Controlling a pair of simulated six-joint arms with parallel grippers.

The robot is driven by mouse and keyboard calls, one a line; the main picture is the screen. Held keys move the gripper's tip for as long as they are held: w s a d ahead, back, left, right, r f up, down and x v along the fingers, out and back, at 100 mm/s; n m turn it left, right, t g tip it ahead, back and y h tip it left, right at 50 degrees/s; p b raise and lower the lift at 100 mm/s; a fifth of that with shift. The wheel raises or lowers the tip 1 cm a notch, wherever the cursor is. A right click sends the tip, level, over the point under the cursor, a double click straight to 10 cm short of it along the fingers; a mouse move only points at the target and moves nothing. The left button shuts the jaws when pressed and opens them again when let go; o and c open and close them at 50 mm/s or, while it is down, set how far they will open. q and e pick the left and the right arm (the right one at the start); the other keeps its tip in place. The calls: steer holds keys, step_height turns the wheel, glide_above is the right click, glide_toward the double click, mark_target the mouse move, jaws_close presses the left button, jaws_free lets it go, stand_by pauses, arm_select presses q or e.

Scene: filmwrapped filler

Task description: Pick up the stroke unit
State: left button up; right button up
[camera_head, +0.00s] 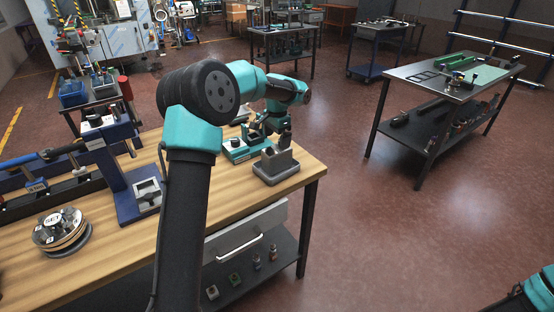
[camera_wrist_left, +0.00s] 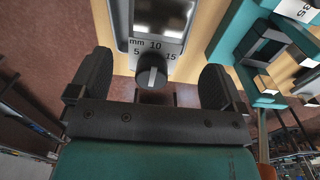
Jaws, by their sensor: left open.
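I take the stroke unit to be the small grey block (camera_head: 275,168) at the right corner of the wooden bench. In the left wrist view, a grey unit (camera_wrist_left: 172,46) with a display window, a black dial and a "mm 5 10 15" scale fills the upper middle. My left gripper (camera_wrist_left: 153,80) is open, its two dark fingers apart on either side of the dial, with no visible grip. In the head view my left gripper (camera_head: 262,127) is small and dark beneath my bent forearm, its fingertips hard to make out. My right gripper is out of view.
A teal device (camera_head: 236,152) stands close beside the grey block and shows at the right in the left wrist view (camera_wrist_left: 240,35). A blue stand (camera_head: 125,175) and a round stacked fixture (camera_head: 62,232) are further left. The bench's front right edge is near.

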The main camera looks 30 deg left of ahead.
mark_target(277, 148)
arm_select(q)
steer(key=f, duration=0.5)
steer(key=shift+s+d, duration=0.15)
steer(key=shift+s, duration=0.15)
steer(key=shift+r, duration=0.1)
steer(key=c, duration=1.4)
